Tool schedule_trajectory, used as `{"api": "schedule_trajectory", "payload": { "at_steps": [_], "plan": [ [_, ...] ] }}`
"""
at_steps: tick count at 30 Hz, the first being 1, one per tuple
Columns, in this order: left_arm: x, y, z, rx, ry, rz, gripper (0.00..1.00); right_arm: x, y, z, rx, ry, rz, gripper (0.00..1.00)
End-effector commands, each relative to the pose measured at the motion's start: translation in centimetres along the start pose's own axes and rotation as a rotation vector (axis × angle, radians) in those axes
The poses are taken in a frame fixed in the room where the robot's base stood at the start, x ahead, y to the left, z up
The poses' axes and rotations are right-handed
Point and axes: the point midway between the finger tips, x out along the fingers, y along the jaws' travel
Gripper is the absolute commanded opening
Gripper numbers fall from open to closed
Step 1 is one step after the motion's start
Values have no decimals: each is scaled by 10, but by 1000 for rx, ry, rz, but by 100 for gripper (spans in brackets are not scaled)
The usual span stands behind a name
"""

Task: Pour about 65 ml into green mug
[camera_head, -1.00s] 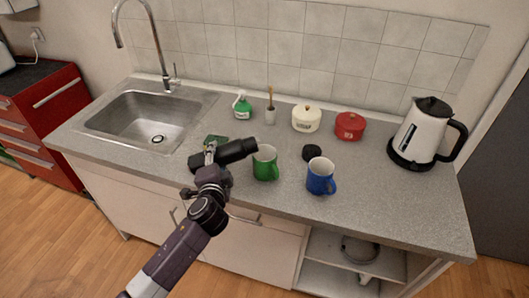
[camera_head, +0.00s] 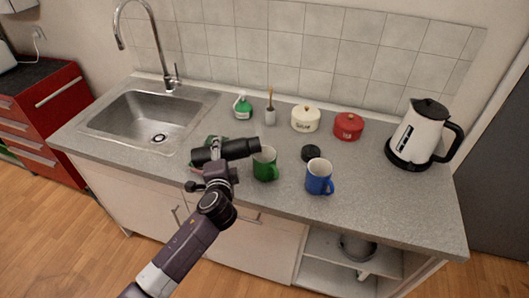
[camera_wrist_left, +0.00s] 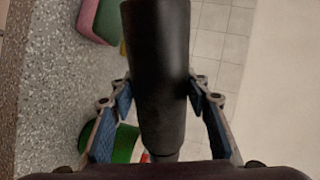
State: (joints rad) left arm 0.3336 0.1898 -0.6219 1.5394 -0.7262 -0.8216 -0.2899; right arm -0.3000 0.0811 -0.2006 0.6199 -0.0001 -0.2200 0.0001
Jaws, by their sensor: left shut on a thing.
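My left gripper (camera_head: 217,158) is shut on a black bottle (camera_head: 238,149), which lies almost level in its fingers. The bottle's right end is at the left rim of the green mug (camera_head: 266,170), seemingly just above it. Any liquid is hidden. The green mug stands upright on the counter, its handle toward the front right. In the left wrist view, the bottle (camera_wrist_left: 160,70) stands between the two finger pads and hides much of the scene. My right gripper is not in view.
A blue mug (camera_head: 318,180) stands right of the green mug, with a black lid (camera_head: 311,153) behind it. Pots (camera_head: 305,121) (camera_head: 348,128), a soap bottle (camera_head: 243,109) and a kettle (camera_head: 420,138) stand farther back. The sink (camera_head: 150,116) is left. The counter's front right is clear.

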Motion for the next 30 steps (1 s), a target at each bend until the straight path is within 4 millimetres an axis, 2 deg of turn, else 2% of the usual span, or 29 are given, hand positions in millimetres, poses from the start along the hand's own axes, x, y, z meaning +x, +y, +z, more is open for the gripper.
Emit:
{"api": "schedule_trajectory", "payload": {
  "at_steps": [5,16,30],
  "plan": [
    [-1,-7,-2,21,-4,-5,0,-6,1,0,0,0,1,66],
    [-1,-3,4,11,-1,-5,0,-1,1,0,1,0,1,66],
    [-3,-7,5,28,-6,-5,0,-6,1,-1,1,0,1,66]
  ]
}}
